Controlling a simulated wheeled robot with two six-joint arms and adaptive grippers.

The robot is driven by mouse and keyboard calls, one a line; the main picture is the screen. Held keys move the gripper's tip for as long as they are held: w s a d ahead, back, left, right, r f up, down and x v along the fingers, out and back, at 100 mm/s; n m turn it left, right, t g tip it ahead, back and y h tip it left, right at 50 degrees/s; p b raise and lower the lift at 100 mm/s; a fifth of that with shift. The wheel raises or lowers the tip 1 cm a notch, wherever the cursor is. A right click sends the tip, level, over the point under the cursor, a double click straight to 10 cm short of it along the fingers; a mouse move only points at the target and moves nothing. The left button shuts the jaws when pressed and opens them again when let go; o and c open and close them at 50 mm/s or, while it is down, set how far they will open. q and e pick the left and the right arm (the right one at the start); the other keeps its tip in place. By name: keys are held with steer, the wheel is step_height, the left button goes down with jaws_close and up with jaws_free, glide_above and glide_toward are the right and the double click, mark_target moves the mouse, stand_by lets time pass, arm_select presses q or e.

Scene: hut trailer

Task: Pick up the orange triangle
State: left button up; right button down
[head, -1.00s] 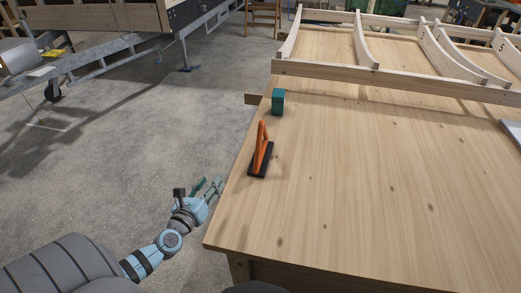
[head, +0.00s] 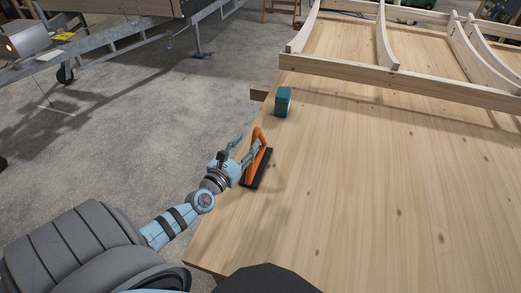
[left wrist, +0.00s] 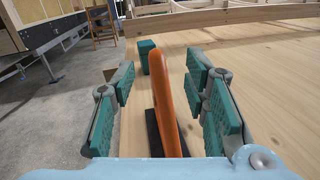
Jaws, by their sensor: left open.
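The orange triangle (head: 257,146) stands upright on a black base (head: 262,170) near the left edge of the wooden table. My left gripper (head: 243,154) is at the triangle, over the table's left edge. In the left wrist view, the orange triangle (left wrist: 166,100) stands between the two open teal-padded fingers of my left gripper (left wrist: 162,97). Gaps show on both sides, so the fingers look apart from it. The black base shows low between the fingers. My right gripper is not in view.
A teal block (head: 283,102) stands on the table beyond the triangle. A wooden frame with curved ribs (head: 388,78) lies across the far part. The tabletop (head: 370,190) to the right is clear. Concrete floor lies left of the table.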

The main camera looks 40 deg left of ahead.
mark_target(257, 130)
arm_select(q)
steer(key=w, duration=0.1)
steer(key=w+a, duration=0.1)
steer(key=w, duration=0.1)
steer(key=shift+b, duration=0.3)
steer(key=w+b, duration=0.1)
steer(key=w+f+b, duration=0.1)
steer(key=w, duration=0.1)
steer(key=w+a+b, duration=0.1)
steer(key=w, duration=0.1)
steer(key=shift+w+a+f, duration=0.1)
steer(key=shift+w+f, duration=0.05)
steer(key=shift+f, duration=0.15)
steer(key=shift+w, duration=0.4)
steer(key=shift+r, duration=0.2)
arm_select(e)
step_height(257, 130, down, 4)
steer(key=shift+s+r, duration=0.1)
arm_select(q)
jaws_close()
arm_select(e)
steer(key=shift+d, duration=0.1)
